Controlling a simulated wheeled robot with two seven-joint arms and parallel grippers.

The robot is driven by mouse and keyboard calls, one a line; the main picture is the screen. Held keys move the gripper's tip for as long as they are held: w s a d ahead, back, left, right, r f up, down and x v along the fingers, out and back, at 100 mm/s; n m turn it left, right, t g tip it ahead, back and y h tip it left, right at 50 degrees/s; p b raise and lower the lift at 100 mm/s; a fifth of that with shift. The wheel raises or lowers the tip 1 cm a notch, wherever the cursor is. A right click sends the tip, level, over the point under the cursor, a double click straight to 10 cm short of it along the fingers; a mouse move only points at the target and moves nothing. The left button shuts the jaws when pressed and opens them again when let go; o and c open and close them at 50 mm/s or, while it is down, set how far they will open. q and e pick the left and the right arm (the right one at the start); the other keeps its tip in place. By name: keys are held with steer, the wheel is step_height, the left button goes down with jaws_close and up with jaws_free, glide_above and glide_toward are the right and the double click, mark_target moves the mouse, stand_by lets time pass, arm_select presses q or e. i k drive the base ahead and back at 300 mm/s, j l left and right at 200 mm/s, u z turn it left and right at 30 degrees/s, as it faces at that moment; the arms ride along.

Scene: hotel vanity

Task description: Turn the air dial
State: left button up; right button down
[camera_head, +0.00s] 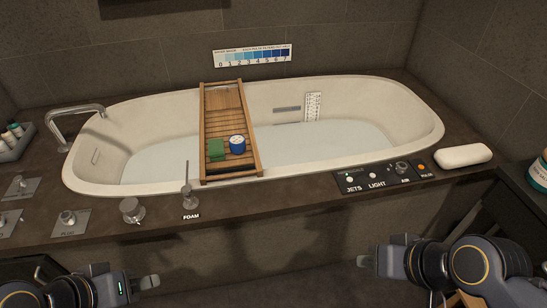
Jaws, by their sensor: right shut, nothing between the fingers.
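The air dial (401,168) is a round dark knob marked AIR. It sits on the right part of a black control panel (360,187) on the near rim of the tub surround. My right gripper (365,261) is shut and empty, below and in front of the panel, apart from the dial. My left gripper (150,282) is low at the left, in front of the tub surround, far from the dial. Its fingers show nearly edge-on, so I cannot tell whether they are open.
The panel also carries JETS, LIGHT and an orange PULSE button (422,167). A wooden tray (230,169) spans the water-filled tub (150,188). A FOAM lever (187,180) stands upright at the left.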

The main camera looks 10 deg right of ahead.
mark_target(401, 168)
steer(key=z, duration=1.35)
steer(key=i+j+u, duration=0.5)
steer(key=i, duration=0.3)
